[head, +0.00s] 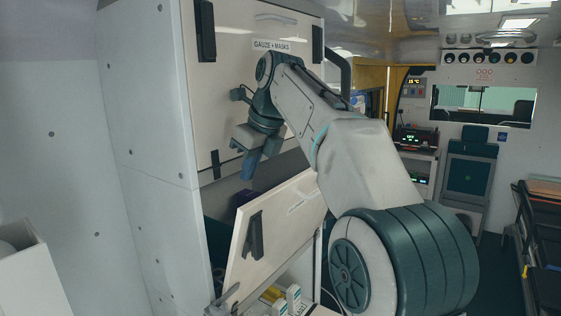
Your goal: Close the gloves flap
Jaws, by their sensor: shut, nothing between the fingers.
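A pale flap (283,222) with a black handle (254,236) stands tilted open at the lower part of the cabinet. Its small label is too small to read, so I cannot confirm it is the gloves flap. The upper flap (225,90), labelled "GAUZE + MASKS", is shut. My gripper (248,176) is shut and empty, pointing down, just above the tilted flap's upper edge and in front of the upper flap's lower edge. I cannot tell whether it touches anything. My arm covers the tilted flap's right end.
Small boxes (292,296) sit in an open space below the tilted flap. A white panelled wall (140,130) is at left, with a white bin (28,280) in the corner. A stretcher (540,240) stands at right. Dark floor shows between my arm and the stretcher.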

